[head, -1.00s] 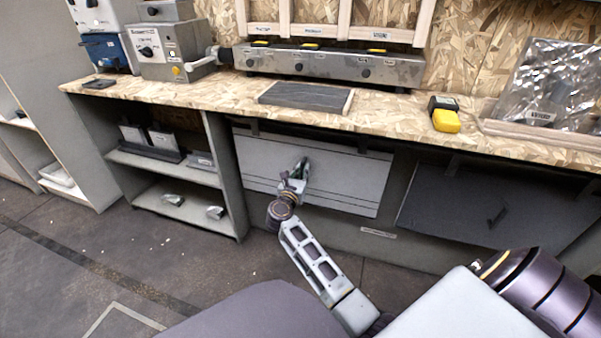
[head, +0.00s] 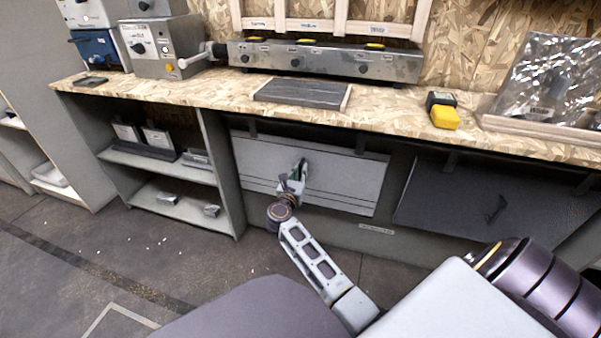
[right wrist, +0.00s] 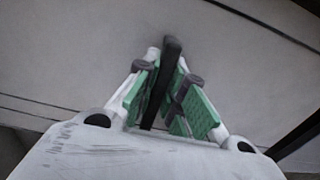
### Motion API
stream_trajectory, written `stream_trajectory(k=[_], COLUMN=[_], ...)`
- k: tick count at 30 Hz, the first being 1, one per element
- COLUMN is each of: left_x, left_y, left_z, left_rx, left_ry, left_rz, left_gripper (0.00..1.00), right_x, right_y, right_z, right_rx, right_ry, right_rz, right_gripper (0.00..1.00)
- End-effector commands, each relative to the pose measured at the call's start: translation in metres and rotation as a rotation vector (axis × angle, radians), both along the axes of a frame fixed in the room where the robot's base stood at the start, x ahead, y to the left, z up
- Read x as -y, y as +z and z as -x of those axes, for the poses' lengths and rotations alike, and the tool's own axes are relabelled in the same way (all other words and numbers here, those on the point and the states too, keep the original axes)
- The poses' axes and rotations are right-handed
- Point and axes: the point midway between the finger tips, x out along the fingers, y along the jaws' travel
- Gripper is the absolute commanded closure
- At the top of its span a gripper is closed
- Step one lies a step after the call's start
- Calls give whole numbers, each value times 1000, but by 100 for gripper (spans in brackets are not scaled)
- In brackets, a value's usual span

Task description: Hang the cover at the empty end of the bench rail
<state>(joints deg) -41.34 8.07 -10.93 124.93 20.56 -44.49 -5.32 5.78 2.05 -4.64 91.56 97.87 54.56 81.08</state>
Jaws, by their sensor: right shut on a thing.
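A light grey cover (head: 345,187) stands upright under the front edge of the bench, left of a dark grey cover (head: 450,207). My right gripper (head: 301,170) is at the middle of the light cover. In the right wrist view its green-padded fingers (right wrist: 172,92) are shut on the cover's dark bar handle (right wrist: 160,90). The light cover's face (right wrist: 85,55) fills most of that view. Its top edge is close below the bench top (head: 215,92), near dark brackets. I cannot tell whether it rests on them. The rail is mostly hidden in shadow. My left gripper is out of view.
Open shelves (head: 208,165) with small metal parts stand left of the light cover. A yellow and black device (head: 443,112), a dark grey slab (head: 300,93) and a metal valve box (head: 320,60) are on the bench. The floor in front is open.

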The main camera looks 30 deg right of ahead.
Motion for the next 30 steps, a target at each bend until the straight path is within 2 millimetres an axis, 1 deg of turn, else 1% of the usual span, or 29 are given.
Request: stream_trajectory(k=[1, 6, 7, 15, 20, 26, 30], left_x=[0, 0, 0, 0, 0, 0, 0], left_y=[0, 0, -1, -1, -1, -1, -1], left_z=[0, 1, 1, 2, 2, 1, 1], left_rx=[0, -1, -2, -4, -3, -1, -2], left_ry=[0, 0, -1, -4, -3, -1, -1], left_rz=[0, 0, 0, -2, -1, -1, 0], left_gripper=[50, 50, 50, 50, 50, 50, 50], right_x=[0, 0, 0, 0, 0, -1, -1], right_y=[1, 1, 1, -1, 3, 18, 36], right_z=[0, 0, 0, 0, 0, 0, 0], right_rx=[2, 1, 1, -2, -1, 2, 2], right_ry=[0, 0, 0, 0, 0, 0, 0], right_rz=[1, 2, 1, -1, -1, -3, -2], right_gripper=[87, 66, 64, 64, 64, 64, 64])
